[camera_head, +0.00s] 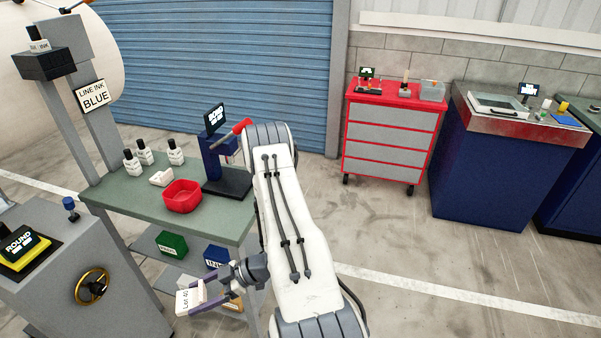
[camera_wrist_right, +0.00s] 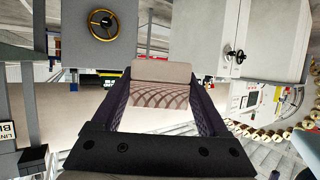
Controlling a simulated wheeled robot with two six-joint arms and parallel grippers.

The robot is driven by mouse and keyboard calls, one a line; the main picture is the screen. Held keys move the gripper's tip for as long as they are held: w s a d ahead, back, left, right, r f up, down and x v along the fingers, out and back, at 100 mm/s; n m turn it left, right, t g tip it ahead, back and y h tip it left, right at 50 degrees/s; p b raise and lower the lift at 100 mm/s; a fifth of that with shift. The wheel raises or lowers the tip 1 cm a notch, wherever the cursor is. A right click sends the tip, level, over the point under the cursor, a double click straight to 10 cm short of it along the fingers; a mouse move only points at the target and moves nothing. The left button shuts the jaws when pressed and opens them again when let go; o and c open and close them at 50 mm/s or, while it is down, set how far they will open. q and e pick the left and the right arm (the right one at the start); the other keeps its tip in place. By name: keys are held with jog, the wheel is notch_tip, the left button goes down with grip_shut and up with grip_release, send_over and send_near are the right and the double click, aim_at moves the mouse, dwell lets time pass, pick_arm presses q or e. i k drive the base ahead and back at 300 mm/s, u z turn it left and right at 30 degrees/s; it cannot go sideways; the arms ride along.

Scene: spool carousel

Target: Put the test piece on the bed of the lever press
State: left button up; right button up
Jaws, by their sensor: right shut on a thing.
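My right gripper (camera_head: 207,291) is shut on a white block with lettering that looks like "Lot 40", which I take for the test piece (camera_head: 188,300). It holds the block in front of the green bench, lower in the picture than the bench top. In the right wrist view the pale block (camera_wrist_right: 161,71) sits between the tips of the two dark fingers (camera_wrist_right: 160,90). The lever press (camera_head: 212,160) is dark blue with a red lever and stands at the right end of the bench. Its dark bed (camera_head: 230,185) is partly hidden by my right arm. My left gripper is not in view.
On the green bench (camera_head: 130,192) are a red bin (camera_head: 181,196), a small white piece (camera_head: 161,178) and several white bottles (camera_head: 145,154). Green and blue bins sit on the shelf below. A grey machine with a brass handwheel (camera_head: 91,287) stands at the left.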

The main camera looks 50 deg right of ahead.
aim_at(235, 182)
jog(key=z, duration=1.1)
jog(key=i, duration=1)
jog(key=u, duration=0.05)
